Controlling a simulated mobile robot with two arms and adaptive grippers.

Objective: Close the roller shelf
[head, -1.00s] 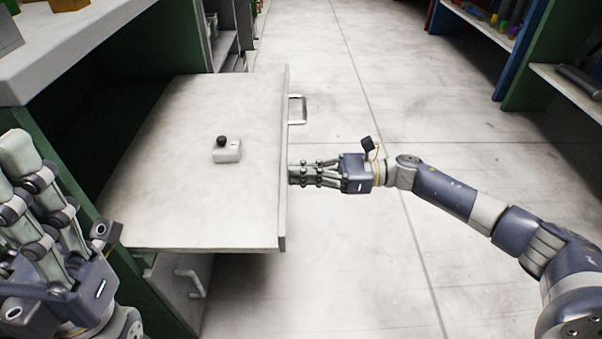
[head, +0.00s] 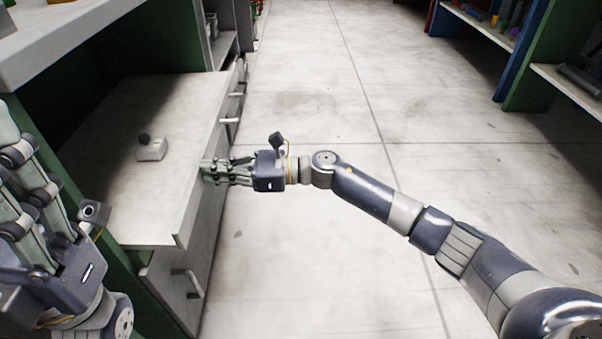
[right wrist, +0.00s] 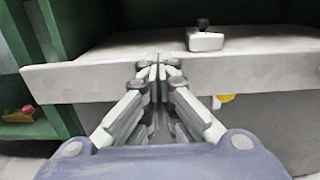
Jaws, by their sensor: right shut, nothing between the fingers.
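The roller shelf (head: 150,215) is a pale flat board partly pulled out of the green cabinet on the left. It also shows in the right wrist view (right wrist: 90,75). A metal handle (head: 230,120) sits on its front edge. My right gripper (head: 206,170) is shut and empty, its fingertips at the shelf's front edge, apparently touching it; the right wrist view shows its fingers (right wrist: 158,70) together against that edge. My left gripper (head: 20,145) is at the left edge of the head view, fingers up and partly cut off, so its opening is unclear.
A small white box with a black knob (head: 151,150) stands on the shelf. Below is a drawer with a handle (head: 188,282). A white countertop (head: 90,35) overhangs the shelf. The floor (head: 320,240) to the right is clear; other shelves stand far right.

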